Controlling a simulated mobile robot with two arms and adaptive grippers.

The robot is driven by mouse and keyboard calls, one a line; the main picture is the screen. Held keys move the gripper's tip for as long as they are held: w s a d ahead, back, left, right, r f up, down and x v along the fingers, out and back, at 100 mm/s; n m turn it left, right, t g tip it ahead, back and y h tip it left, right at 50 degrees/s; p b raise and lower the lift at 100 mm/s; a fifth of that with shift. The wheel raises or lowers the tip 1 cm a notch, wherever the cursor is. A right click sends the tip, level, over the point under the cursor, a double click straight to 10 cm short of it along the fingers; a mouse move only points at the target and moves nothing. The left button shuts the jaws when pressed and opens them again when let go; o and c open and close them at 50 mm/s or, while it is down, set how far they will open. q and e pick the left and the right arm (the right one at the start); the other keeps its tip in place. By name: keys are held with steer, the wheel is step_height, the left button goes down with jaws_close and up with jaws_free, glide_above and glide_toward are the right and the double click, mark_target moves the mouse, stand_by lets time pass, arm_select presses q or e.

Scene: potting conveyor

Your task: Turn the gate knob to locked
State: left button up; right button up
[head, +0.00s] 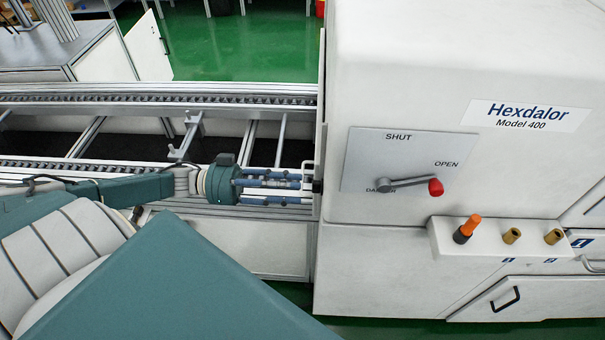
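My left gripper (298,186) points right along the conveyor, with its fingertips at the left side of the white machine (420,85). A small dark piece (317,186) sits on the machine's edge just beyond the fingertips. I cannot tell whether it is the gate knob or whether the fingers touch it. No "locked" marking is readable. The fingers are seen side-on and overlap other parts, so their opening is unclear. My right gripper is not in view.
The machine's front panel (365,150) reads SHUT and OPEN; its grey lever (407,182) with a red knob (436,187) points right. Below, a ledge (445,243) holds an orange-topped peg (467,229) and two brass posts. Conveyor rails (160,100) run behind my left arm.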

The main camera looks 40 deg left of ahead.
arm_select(q)
steer(key=v, duration=0.8)
steer(key=shift+a, duration=0.15)
steer(key=shift+s, duration=0.15)
